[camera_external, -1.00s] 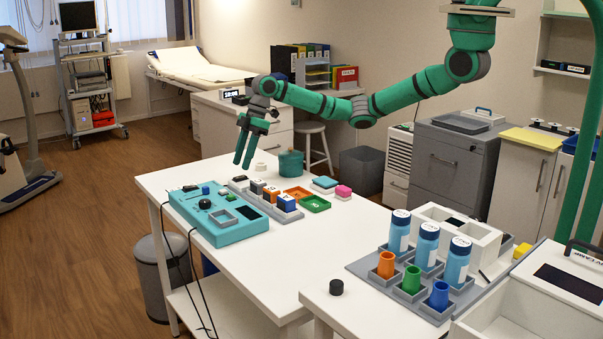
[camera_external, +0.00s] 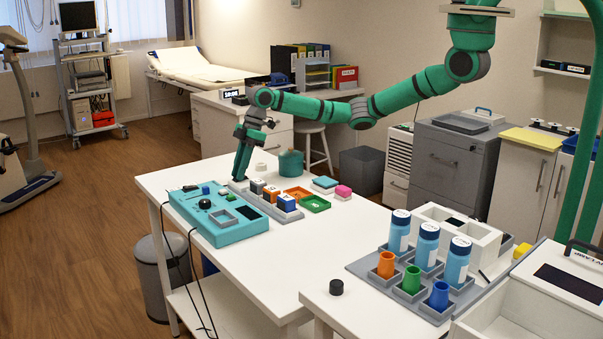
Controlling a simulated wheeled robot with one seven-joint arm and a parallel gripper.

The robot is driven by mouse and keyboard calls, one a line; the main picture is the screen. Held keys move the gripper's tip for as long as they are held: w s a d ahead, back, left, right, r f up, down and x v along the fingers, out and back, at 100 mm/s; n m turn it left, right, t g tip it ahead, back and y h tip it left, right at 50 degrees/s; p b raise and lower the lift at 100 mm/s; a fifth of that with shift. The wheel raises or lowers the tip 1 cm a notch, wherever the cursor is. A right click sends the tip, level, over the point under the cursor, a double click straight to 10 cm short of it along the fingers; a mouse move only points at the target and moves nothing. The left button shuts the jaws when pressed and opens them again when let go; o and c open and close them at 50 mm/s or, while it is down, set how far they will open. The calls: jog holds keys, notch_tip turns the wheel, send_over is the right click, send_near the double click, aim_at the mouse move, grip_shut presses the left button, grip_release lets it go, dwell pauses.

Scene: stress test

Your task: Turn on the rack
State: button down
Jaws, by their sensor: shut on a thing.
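The rack (camera_external: 267,208) is a long grey holder on the white table, beside the teal device. It bears a row of small blocks with dark, orange and blue sides and white tops. My gripper (camera_external: 239,179) points down at the rack's far left end, its fingers close together. It is shut on a small part at that end, which the fingers hide. I cannot make out the part's shape or whether it is on.
The teal device (camera_external: 205,229) with a black knob stands just left of the rack. Orange (camera_external: 298,192) and green (camera_external: 316,204) trays lie to the right. A teal pot (camera_external: 291,163) stands behind. The table's front part is clear.

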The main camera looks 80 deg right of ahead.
jog(key=shift+a, duration=0.15)
jog(key=shift+w+g+h, duration=0.15)
jog(key=shift+g+h, duration=0.45)
jog(key=c, duration=1.6)
grip_release()
jog(key=shift+a, duration=0.1)
jog(key=v, duration=1)
jog(key=shift+r, duration=0.35)
